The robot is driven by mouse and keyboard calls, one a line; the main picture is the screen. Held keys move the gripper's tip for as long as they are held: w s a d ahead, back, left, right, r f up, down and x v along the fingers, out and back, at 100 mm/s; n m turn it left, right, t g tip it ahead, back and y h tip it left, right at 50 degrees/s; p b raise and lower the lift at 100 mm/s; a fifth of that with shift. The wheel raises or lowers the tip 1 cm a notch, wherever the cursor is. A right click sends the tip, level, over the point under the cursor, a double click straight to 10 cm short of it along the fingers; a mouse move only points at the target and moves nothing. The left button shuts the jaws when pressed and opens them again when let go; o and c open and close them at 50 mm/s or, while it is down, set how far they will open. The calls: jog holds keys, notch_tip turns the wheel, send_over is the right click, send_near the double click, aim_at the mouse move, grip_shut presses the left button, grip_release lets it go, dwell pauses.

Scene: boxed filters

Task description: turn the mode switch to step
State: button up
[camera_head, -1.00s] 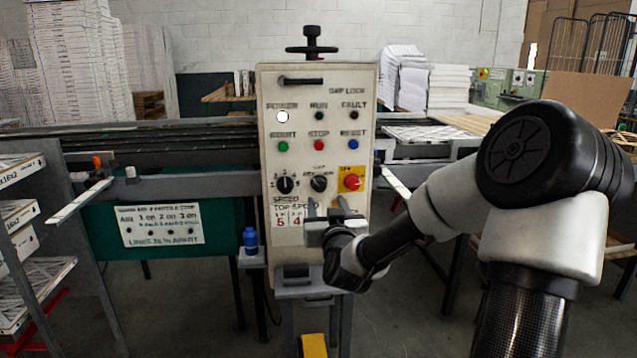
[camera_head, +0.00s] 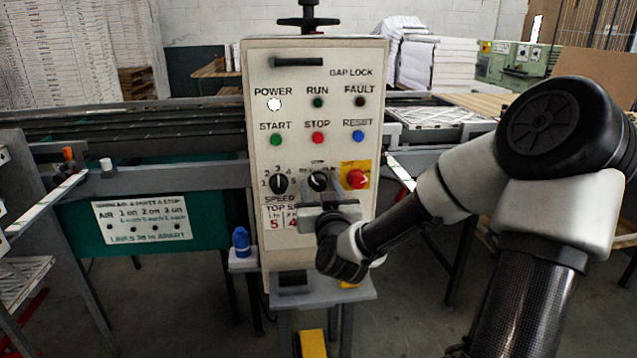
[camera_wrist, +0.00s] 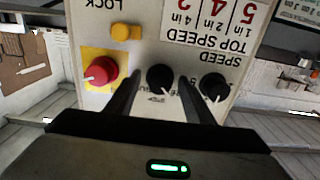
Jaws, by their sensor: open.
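The mode switch (camera_head: 318,180) is a round black knob with a pale pointer mark, in the middle of the lower knob row on the cream control panel (camera_head: 297,110). Its label is too blurred and covered to read. In the wrist view the panel appears upside down, and the mode switch (camera_wrist: 160,78) lies between the fingertips. My gripper (camera_head: 326,190) is open just in front of and below the knob. In the wrist view my gripper (camera_wrist: 162,88) has one finger on each side of the knob; I cannot tell whether they touch it.
The black speed knob (camera_head: 279,183) is left of the switch, and the red emergency stop (camera_head: 357,179) on yellow is right of it, both close to my fingers. Start, stop and reset buttons sit above. A blue bottle (camera_head: 241,242) stands left of the panel's base.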

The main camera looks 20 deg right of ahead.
jog(key=shift+w, duration=0.1)
jog(key=c, duration=1)
jog(key=shift+c, duration=0.2)
jog(key=shift+a+m+b, duration=0.1)
jog(key=shift+m+b, duration=0.2)
jog(key=shift+m, duration=0.1)
jog(key=shift+r+m+b, duration=0.1)
jog(key=shift+m+b, duration=0.2)
jog(key=shift+m, duration=0.8)
jog(key=m, duration=0.5)
jog(key=shift+m, duration=0.3)
